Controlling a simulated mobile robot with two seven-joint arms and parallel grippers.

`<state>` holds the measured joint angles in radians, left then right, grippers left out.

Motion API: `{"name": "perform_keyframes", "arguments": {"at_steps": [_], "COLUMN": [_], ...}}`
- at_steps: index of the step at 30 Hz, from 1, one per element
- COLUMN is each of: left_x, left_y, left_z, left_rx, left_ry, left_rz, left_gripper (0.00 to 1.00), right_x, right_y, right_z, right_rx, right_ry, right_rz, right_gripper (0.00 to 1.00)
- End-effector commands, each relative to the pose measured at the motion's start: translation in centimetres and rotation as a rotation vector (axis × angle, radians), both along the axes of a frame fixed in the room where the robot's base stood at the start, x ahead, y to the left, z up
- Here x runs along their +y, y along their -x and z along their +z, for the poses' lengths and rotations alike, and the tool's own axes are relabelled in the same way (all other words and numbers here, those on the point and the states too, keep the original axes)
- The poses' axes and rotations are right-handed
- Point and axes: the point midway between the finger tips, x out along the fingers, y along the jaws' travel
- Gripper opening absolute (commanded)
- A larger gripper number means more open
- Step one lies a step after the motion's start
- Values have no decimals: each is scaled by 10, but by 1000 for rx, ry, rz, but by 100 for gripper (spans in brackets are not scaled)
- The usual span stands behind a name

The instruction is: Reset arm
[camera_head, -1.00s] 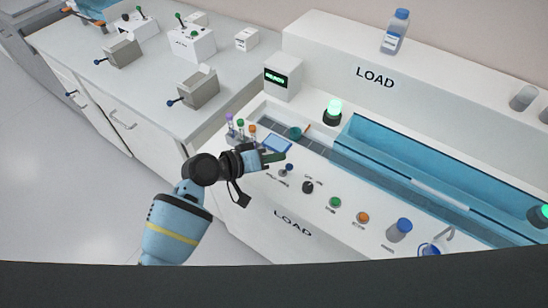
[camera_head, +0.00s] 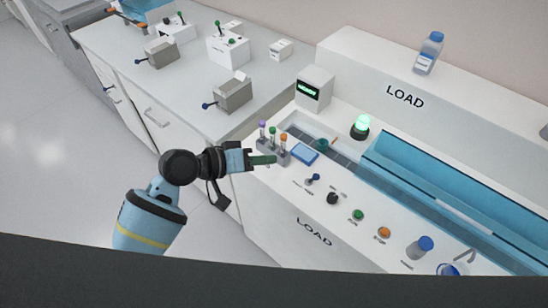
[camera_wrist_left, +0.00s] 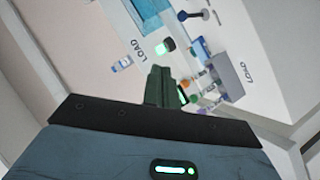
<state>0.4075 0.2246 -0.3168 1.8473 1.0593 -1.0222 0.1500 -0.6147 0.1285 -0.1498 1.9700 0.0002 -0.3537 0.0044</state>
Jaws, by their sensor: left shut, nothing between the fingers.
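My left gripper (camera_head: 263,160) is shut and empty. In the head view its arm comes up from the lower left, and the green-tipped fingers point right, beside the front edge of the LOAD station (camera_head: 300,215). In the left wrist view the closed fingers (camera_wrist_left: 158,84) stand together at the centre, with the station tilted behind them. A small rack (camera_head: 272,153) of tubes with coloured caps sits just beyond the fingertips in the head view; I cannot tell how large the gap is. My right gripper is in neither view.
A bottle (camera_head: 428,53) stands on the upper ledge. A side bench (camera_head: 190,75) holds grey boxes. Open floor lies left.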

Motion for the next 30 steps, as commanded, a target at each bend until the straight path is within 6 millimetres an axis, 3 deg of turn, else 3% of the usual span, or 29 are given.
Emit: {"name": "perform_keyframes", "arguments": {"at_steps": [17,20,23,26,30], "left_x": [1,3,10,24,49], "left_y": [1,4,12,29,66], "left_z": [1,-8,-32,-70,-126], "left_rx": [1,4,9,10,-2], "left_ry": [0,-9,-37,-93,-213], "left_rz": [0,15,62,140,249], "left_gripper": [0,0,0,0,0], "right_x": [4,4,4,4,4], "right_y": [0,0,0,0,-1], "right_z": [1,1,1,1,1], "right_rx": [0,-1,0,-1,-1], "right_ry": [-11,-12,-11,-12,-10], "right_rz": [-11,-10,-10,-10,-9], "right_gripper": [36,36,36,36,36]}}
